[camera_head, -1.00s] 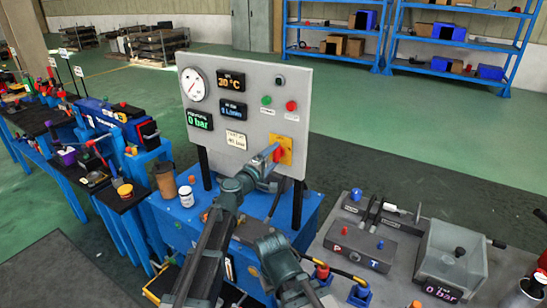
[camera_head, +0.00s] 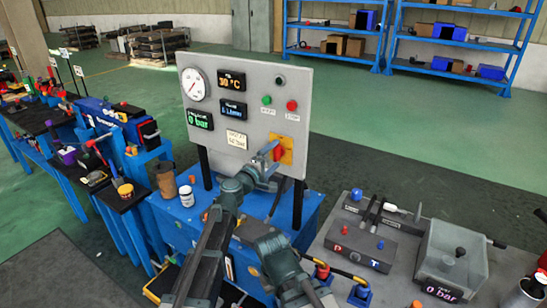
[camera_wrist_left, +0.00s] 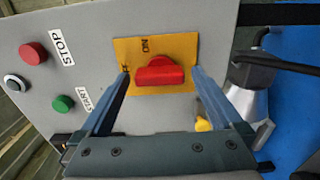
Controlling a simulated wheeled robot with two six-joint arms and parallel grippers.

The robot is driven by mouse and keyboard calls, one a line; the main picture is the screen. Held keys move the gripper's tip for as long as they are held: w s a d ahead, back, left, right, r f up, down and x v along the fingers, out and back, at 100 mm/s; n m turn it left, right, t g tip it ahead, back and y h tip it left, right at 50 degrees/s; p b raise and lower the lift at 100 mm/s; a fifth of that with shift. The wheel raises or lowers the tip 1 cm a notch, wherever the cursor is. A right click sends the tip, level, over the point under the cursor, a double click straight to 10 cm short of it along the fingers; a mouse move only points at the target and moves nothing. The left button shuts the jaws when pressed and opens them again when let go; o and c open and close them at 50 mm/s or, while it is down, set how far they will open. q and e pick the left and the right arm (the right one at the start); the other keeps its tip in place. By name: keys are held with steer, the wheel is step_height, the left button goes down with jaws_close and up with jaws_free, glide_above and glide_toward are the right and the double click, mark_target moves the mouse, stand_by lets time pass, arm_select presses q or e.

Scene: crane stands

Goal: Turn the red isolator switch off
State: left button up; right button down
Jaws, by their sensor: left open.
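The red isolator switch (camera_head: 279,154) sits on a yellow plate (camera_head: 287,143) at the lower right of the grey panel (camera_head: 262,79). In the left wrist view the red handle (camera_wrist_left: 160,76) lies across the picture on its yellow plate (camera_wrist_left: 178,47), with one mark above it and another at its left end. My left gripper (camera_head: 270,151) is open at the switch. In the left wrist view its two fingers (camera_wrist_left: 161,84) stand on either side of the handle's ends. I cannot tell whether they touch it. My right gripper is not in view.
A green button (camera_head: 267,100) and a red button (camera_head: 292,105) sit above the switch. A white jar (camera_head: 187,197) and a brown cup (camera_head: 166,181) stand on the blue bench at left. A grey stand with hoses (camera_head: 400,250) is at right.

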arm_select(q)
steer(key=v, duration=1.3)
steer(key=shift+s+a, duration=0.25)
steer(key=shift+s, duration=0.05)
steer(key=s+a+f+m+g+y, duration=0.25)
steer(key=s+f+m+g, duration=0.7)
steer(key=f, duration=0.55)
steer(key=s+a+f+m+g+y, duration=0.1)
steer(key=s+a+f+g+y, duration=0.2)
steer(key=s+a, duration=0.35)
steer(key=s+a+f+m+g+y, duration=0.1)
steer(key=s+a+f+y, duration=0.35)
steer(key=a, duration=0.25)
steer(key=s+d+r+m+y+p, duration=0.1)
steer(key=s+d+r+p, duration=0.1)
steer(key=d, duration=0.3)
steer(key=s+d+r+m+g+y+p, duration=0.1)
steer(key=s+d+r+m+p, duration=0.1)
steer(key=d, duration=0.4)
steer(key=shift+s+r+p, duration=0.4)
steer(key=shift+s+r, duration=0.3)
steer(key=shift+s, duration=0.3)
